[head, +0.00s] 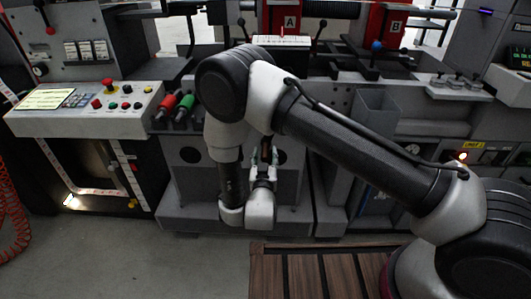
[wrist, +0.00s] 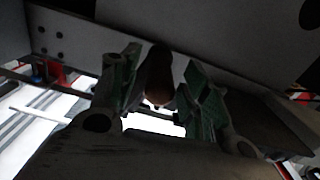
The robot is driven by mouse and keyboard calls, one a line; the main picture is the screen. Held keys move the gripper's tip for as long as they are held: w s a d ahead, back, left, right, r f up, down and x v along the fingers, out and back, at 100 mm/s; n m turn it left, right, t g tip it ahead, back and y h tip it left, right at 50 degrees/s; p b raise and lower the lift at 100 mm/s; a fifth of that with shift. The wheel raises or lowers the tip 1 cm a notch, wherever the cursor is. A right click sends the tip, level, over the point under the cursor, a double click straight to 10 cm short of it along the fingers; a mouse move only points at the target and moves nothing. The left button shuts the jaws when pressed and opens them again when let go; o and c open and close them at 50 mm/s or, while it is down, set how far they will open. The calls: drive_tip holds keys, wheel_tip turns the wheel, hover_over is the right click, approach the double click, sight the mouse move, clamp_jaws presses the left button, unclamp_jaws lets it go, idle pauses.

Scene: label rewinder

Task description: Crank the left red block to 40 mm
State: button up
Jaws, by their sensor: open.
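The left red block (head: 290,20), marked A, stands at the back of the machine in the head view. A pale strip (head: 282,40) lies just in front of it; its markings are too small to read. My gripper (head: 264,156) hangs low in front of the machine's grey front, below block A. In the wrist view its green-padded fingers are open on either side of a dark brown rounded handle (wrist: 158,76). Gaps show between the handle and the pads, so it is not clamped. The crank's arm and hub are hidden.
A second red block (head: 396,22), marked B, stands to the right. A control panel (head: 95,107) with buttons juts out at the left, beside red and green handles (head: 172,105). A grey open bin (head: 375,110) is right of my gripper. A slatted wooden platform (head: 320,275) lies in front.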

drive_tip(key=shift+w, duration=1.4)
clamp_jaws()
